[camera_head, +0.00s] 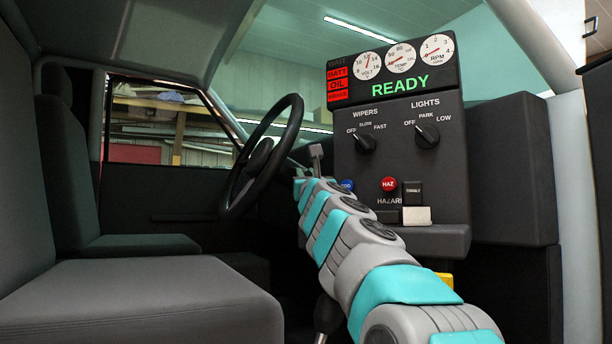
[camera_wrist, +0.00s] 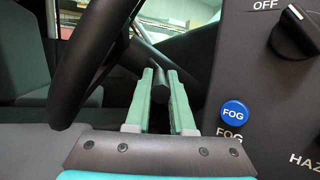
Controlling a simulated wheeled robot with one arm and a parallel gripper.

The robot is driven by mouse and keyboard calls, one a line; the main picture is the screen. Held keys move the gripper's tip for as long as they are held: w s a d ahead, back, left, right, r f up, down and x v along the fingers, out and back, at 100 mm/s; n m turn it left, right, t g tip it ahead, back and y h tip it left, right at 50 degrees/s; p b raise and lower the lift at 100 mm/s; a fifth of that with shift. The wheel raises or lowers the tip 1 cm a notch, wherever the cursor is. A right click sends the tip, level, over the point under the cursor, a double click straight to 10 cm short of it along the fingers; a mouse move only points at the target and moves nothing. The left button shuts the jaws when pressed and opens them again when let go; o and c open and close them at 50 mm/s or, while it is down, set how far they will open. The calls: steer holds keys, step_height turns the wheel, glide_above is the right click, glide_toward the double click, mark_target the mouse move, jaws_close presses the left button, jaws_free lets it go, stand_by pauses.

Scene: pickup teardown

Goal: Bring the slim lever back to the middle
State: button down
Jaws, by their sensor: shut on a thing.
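The slim lever is a thin dark stalk with a thicker end beside the steering wheel. In the wrist view its dark end (camera_wrist: 158,88) is between the two green fingers of my gripper (camera_wrist: 162,74), which is shut on it. My gripper (camera_head: 303,184) is mostly hidden there by my own arm. The lever's lower part is hidden.
The steering wheel (camera_head: 265,158) is close on the left; its rim (camera_wrist: 92,60) is near my fingers. The dash panel (camera_head: 400,170) is close on the right, with the blue FOG button (camera_wrist: 233,115) and the red HAZ button (camera_head: 389,184). Seats (camera_head: 140,300) fill the lower left.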

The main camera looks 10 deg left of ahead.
steer(key=r+p, duration=0.1)
steer(key=p, duration=0.2)
steer(key=shift+r+g, duration=0.2)
steer(key=shift+g, duration=0.1)
steer(key=p, duration=0.2)
steer(key=r+g+p, duration=0.1)
steer(key=p, duration=0.2)
steer(key=shift+s+d+r+n, duration=0.1)
steer(key=shift+s+r+n, duration=0.05)
steer(key=shift+r+n, duration=0.15)
steer(key=r+p, duration=0.1)
steer(key=p, duration=0.2)
steer(key=shift+s+d+r+h, duration=0.1)
steer(key=shift+d+r+h, duration=0.05)
steer(key=shift+h, duration=0.15)
steer(key=shift+r+g+p, duration=0.2)
steer(key=shift+g+p, duration=0.2)
steer(key=shift+p, duration=1.1)
steer(key=shift+f+n+g, duration=0.3)
steer(key=shift+f+g, duration=0.1)
steer(key=shift+f, duration=0.1)
steer(key=c, duration=0.8)
jaws_free()
